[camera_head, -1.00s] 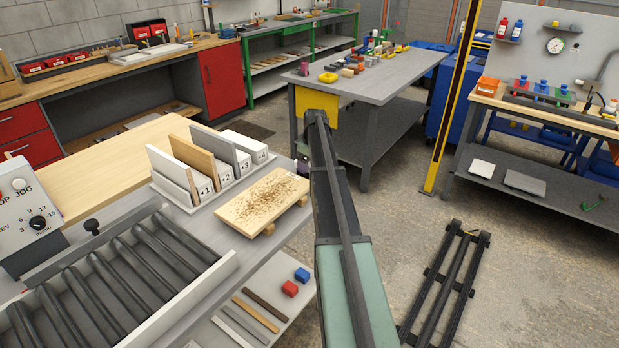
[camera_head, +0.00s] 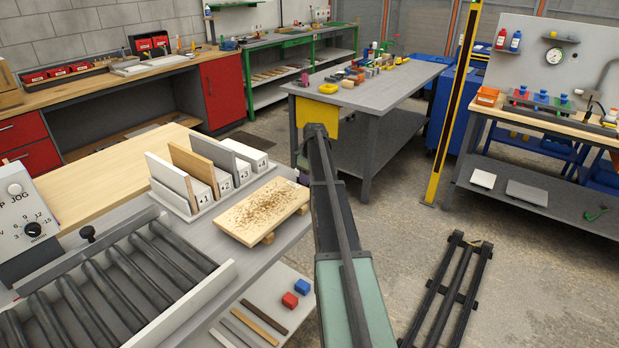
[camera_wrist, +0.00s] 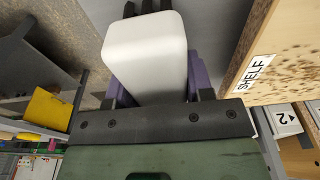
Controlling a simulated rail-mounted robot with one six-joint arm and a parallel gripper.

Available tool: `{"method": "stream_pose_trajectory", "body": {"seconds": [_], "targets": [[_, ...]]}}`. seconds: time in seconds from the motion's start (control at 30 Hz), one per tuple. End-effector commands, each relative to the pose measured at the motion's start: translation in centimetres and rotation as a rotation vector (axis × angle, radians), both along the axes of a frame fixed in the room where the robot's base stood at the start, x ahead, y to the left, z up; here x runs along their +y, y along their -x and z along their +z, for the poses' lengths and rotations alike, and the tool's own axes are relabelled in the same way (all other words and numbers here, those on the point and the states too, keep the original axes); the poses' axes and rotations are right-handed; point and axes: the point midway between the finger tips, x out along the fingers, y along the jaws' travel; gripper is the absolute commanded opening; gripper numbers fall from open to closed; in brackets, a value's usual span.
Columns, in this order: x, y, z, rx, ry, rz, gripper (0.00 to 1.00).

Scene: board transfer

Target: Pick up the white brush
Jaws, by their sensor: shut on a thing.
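The white brush (camera_wrist: 147,55) shows in the wrist view as a white, round-cornered block. My gripper (camera_wrist: 152,78) has its purple fingers on both sides of it and is shut on it. In the head view my arm hides the brush and nearly all of my gripper; only a small purple bit shows beside the arm, just right of the speckled board.
The speckled wooden board (camera_head: 262,211) lies on the grey bench close to my gripper; its "SHELF" label shows in the wrist view. Numbered white blocks with upright panels (camera_head: 210,180) stand behind it. Rollers (camera_head: 110,280) are at left. A grey table (camera_head: 370,85) stands beyond my arm.

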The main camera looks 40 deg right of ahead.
Motion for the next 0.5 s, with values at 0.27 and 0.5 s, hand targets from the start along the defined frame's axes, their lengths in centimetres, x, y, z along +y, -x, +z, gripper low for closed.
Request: {"method": "stream_pose_trajectory", "body": {"seconds": [0.27,0.5], "targets": [[0.0,0.0,3.5,0.0,0.0,0.0,0.21],[0.0,0.0,11.5,0.0,0.0,0.0,0.21]]}}
